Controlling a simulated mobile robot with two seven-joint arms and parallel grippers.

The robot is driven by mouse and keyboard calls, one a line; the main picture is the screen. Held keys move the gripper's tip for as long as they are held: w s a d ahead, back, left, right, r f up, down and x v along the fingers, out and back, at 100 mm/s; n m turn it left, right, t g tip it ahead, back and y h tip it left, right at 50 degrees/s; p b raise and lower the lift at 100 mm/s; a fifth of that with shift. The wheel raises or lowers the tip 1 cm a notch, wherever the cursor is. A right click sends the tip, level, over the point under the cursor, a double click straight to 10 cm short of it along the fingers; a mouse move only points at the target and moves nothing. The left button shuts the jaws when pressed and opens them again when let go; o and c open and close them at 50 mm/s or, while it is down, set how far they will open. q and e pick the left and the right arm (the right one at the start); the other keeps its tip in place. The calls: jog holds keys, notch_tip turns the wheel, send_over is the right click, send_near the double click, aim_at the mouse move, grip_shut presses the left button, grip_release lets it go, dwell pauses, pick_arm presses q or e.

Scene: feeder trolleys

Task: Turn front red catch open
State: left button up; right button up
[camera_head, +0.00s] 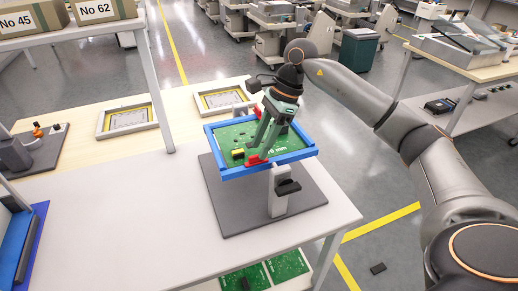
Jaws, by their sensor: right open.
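A green circuit board (232,140) lies in a blue frame (290,157) held on a stand above a grey base plate (232,215). The front red catch (256,160) sits at the near edge of the frame. Another red catch (257,112) shows at the far edge, partly hidden by my right gripper. My right gripper (262,148) points down over the board, open, with its fingertips close to the front red catch. I cannot tell whether they touch it. My left gripper is not in view.
The white table (150,217) is clear left of the base plate. Two framed panels (128,118) lie behind. Boxes (103,10) stand on a shelf at the upper left, its post (152,90) rising from the table. More boards lie on a lower shelf.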

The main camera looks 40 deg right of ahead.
jog(key=w+v, duration=0.1)
jog(key=v, duration=0.9)
jog(key=shift+s+r, duration=0.2)
jog(key=shift+s, duration=0.3)
